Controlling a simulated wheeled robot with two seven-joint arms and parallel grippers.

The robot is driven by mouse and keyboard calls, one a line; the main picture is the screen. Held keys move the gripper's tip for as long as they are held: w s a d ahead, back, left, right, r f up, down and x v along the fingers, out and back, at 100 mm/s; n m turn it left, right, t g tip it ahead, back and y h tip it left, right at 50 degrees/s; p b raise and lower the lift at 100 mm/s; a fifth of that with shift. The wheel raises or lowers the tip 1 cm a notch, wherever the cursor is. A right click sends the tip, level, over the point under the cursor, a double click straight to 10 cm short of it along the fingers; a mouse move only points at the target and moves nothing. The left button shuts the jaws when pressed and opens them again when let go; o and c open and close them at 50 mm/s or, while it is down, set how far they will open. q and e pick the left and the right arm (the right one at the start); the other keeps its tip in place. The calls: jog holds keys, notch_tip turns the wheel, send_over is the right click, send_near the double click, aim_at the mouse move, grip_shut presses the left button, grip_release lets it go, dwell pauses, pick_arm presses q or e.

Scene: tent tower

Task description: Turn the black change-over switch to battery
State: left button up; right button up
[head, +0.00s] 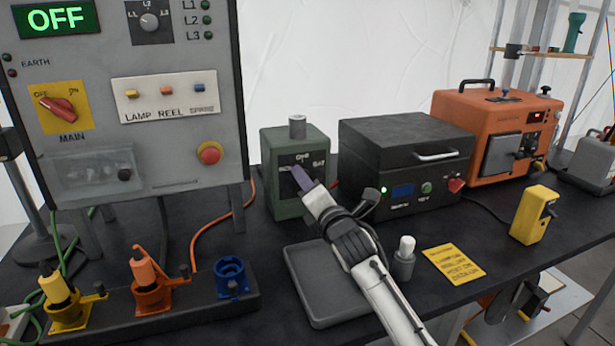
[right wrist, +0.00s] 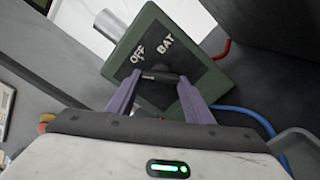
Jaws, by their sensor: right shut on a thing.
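The change-over switch is a black handle (right wrist: 160,77) on the dark face of a green box (head: 280,205), which stands at the middle back of the table. White letters reading OFF and BAT show above the handle in the right wrist view. My right gripper (head: 299,174) reaches in from the lower right, and its purple fingers cover the handle in the head view. In the right wrist view the fingers (right wrist: 160,82) close on the handle from both sides. I cannot tell which label the handle points to. My left gripper is not in view.
A grey panel (head: 120,95) with an OFF display stands left. A dark grey unit (head: 400,145) and an orange unit (head: 500,125) stand right of the green box.

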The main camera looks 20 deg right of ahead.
jog(key=shift+d+r+m+p, duration=0.15)
jog(key=shift+m+p, duration=1.7)
jog(key=shift+m, duration=2.7)
jog(key=shift+a+r+m+p, duration=0.15)
jog(key=shift+m+p, duration=1.65)
jog(key=shift+m, duration=2.75)
jog(key=shift+d, duration=0.1)
jog(key=o, duration=1.1)
jog(key=shift+c, duration=0.2)
jog(key=s, duration=1)
jog(key=shift+s+d, duration=0.15)
jog(key=shift+d, duration=0.05)
